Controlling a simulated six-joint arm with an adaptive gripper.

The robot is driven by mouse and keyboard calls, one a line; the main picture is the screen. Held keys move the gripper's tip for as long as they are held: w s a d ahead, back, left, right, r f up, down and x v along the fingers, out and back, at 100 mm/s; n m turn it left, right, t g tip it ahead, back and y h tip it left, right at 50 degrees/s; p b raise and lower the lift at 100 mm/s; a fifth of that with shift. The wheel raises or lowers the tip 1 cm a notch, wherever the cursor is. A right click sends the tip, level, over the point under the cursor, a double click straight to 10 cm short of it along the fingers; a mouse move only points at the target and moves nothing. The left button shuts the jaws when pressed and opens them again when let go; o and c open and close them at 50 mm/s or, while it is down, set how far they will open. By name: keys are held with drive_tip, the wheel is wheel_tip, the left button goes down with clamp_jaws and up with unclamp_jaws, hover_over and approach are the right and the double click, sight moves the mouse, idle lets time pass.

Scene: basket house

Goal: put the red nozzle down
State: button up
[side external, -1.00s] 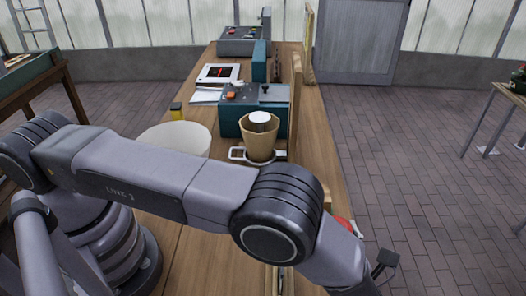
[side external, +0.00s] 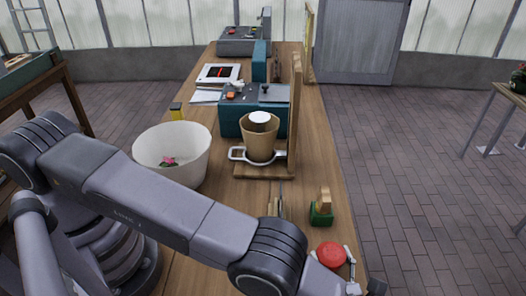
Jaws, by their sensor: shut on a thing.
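The red nozzle (side external: 331,254) shows as a round red shape near the front right edge of the wooden bench (side external: 222,215). My gripper (side external: 333,258) is around it at the lower right, with a pale finger showing on its right side. The gripper is shut on the red nozzle. My forearm and wrist hide part of the grip, and I cannot tell whether the nozzle touches the bench.
A green block with a wooden peg (side external: 321,211) stands just behind the nozzle. A white bowl (side external: 172,146) with a small pink and green thing is at left. A brown pot (side external: 259,140) sits in a white ring holder before a teal box (side external: 232,118).

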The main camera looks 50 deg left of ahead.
drive_tip(key=shift+f, duration=0.6)
idle(0.3)
drive_tip(key=o, duration=1.2)
drive_tip(key=shift+r, duration=0.1)
